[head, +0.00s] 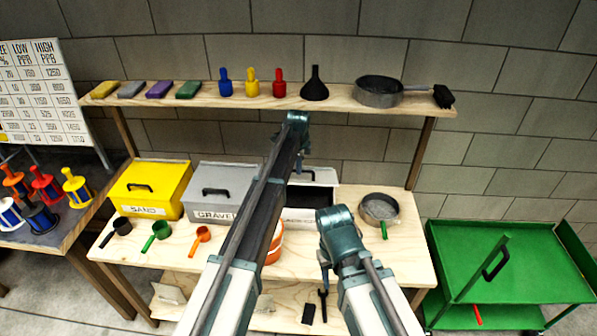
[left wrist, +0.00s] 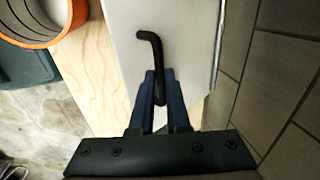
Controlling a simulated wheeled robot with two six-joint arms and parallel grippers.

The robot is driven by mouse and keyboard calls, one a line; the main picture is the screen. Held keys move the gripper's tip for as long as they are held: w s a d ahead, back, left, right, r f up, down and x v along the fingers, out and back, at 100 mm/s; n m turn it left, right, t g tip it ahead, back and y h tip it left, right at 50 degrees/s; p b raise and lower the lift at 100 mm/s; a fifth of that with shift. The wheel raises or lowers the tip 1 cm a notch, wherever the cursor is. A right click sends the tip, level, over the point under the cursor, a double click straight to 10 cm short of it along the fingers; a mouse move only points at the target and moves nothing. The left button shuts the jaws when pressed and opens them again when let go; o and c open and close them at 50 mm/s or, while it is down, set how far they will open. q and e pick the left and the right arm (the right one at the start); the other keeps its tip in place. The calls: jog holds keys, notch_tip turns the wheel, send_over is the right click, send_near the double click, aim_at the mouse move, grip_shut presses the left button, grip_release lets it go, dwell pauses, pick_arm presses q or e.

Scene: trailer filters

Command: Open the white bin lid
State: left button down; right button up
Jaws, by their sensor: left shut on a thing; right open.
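The white bin (head: 329,205) stands on the wooden workbench, partly hidden behind my left arm. Its dark opening shows at the front, and its white lid (head: 327,177) appears raised toward the wall behind. In the left wrist view the white lid (left wrist: 190,45) fills the middle, with a bent black handle (left wrist: 153,48). My left gripper (left wrist: 158,90) is shut on this handle. In the head view my left gripper (head: 300,166) is at the lid, mostly hidden by my arm. My right gripper (head: 324,272) is open and low in front of the bench, apart from the bin; its fingertips are hard to see.
Closed yellow sand (head: 150,185) and grey gravel (head: 215,188) bins stand left of the white bin. A round sieve pan (head: 380,208) is to its right. An orange bucket (head: 275,246) is partly behind my arm. A shelf (head: 225,102) runs above; a green cart (head: 460,240) stands right.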

pick_arm(q)
jog(key=w+r, duration=0.1)
jog(key=w, duration=0.1)
jog(key=w+r+p, duration=0.1)
jog(key=shift+w+r, duration=0.15)
jog(key=shift+w, duration=0.2)
jog(key=c, duration=1.2)
grip_release()
jog(key=shift+c, duration=0.2)
jog(key=o, duration=0.4)
jog(key=shift+w+f, duration=0.25)
jog(key=shift+f, duration=0.05)
jog(key=shift+c, duration=0.2)
jog(key=s+r+p, duration=0.3)
jog(key=r+p, duration=1.1)
jog(key=shift+s, duration=0.15)
jog(key=shift+f, duration=0.1)
jog(key=shift+c, duration=0.3)
